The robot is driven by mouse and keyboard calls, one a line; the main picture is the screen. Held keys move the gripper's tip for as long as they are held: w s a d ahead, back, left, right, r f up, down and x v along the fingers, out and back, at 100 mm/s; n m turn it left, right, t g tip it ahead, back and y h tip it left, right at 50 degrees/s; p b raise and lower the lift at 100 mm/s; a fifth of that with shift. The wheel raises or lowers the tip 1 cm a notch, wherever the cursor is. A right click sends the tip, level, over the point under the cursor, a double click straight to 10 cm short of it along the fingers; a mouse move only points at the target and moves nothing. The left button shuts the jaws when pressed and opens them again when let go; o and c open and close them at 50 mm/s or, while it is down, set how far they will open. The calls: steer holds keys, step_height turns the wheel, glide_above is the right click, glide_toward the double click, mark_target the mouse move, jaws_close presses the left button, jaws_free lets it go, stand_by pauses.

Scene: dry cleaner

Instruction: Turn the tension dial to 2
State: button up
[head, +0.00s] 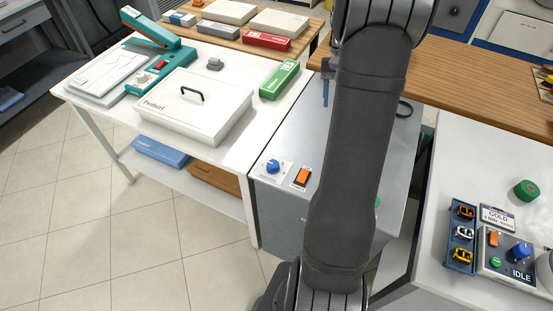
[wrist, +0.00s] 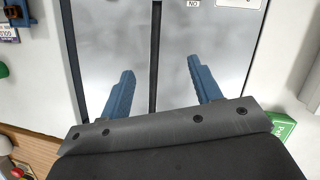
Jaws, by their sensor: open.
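A blue dial (head: 273,166) sits on a white plate on the grey metal cabinet (head: 275,215), beside an orange switch (head: 301,177). A second blue knob (head: 521,251) is on a grey control box at the right, beside a display reading IDLE. I cannot read a tension label or a setting on either. My gripper shows in the wrist view (wrist: 160,80), its two blue fingers apart with nothing between them, over a grey metal surface with a dark slot. Neither knob shows in the wrist view. In the head view my arm hides part of the cabinet top.
A white lidded box (head: 197,115), a teal press (head: 150,65) and a green box (head: 280,78) stand on the left table. A blue tray (head: 450,262) with small coloured items and a green round object (head: 526,190) are on the right table.

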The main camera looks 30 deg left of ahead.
steer(key=s+a+n+h, duration=0.1)
steer(key=s+a+n, duration=0.3)
steer(key=a, duration=0.5)
steer(key=s+a+n, duration=0.1)
steer(key=s+a, duration=0.6)
steer(key=a, duration=0.1)
glide_toward(273, 163)
steer(key=shift+n, duration=0.3)
steer(key=x, duration=0.8)
steer(key=shift+s+f, duration=0.2)
steer(key=shift+f, duration=0.15)
steer(key=c, duration=1)
